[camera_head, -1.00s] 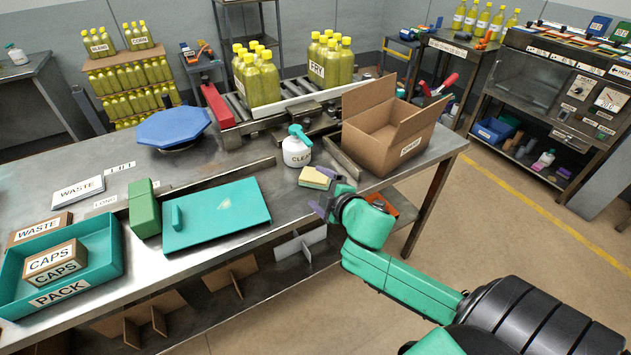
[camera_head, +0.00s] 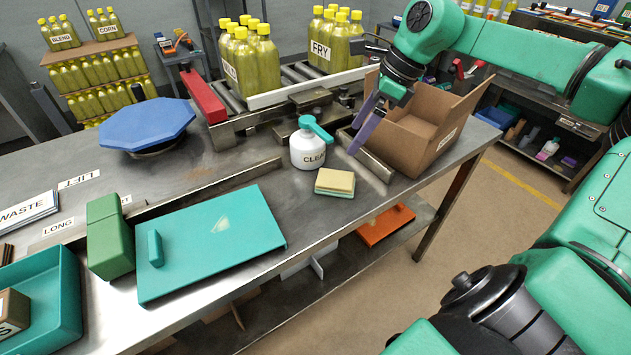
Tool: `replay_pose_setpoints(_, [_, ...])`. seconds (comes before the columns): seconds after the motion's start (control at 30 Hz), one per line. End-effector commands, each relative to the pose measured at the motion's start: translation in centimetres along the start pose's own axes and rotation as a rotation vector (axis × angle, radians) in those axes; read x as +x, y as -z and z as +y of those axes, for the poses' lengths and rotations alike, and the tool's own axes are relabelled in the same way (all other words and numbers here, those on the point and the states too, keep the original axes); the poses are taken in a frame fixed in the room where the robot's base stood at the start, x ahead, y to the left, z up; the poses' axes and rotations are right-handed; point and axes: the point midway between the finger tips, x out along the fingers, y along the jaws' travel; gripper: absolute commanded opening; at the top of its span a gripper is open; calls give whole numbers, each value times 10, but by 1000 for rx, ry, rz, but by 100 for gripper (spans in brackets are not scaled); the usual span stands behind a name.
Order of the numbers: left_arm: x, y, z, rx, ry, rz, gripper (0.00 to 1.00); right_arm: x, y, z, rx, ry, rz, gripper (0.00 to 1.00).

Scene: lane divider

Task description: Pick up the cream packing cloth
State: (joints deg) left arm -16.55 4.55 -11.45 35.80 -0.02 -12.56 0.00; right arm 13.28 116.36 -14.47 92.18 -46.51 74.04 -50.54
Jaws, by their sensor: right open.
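My left gripper is not in view.
A teal board (camera_head: 213,242) lies to the left. Bare table surrounds the cloth's front.

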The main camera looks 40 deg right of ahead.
Motion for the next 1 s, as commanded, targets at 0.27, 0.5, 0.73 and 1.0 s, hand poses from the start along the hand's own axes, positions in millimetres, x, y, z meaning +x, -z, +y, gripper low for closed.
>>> replay_pose_setpoints(0.27, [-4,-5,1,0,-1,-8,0,42,6,1,-3,-5,21,100])
replay_pose_setpoints(0.5, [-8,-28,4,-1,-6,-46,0,91,6,0,-3,-2,19,100])
replay_pose_setpoints(0.73, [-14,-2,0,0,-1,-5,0,122,12,-4,0,-3,20,100])
replay_pose_setpoints(1.0, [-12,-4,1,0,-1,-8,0,146,11,-4,-3,1,15,100])
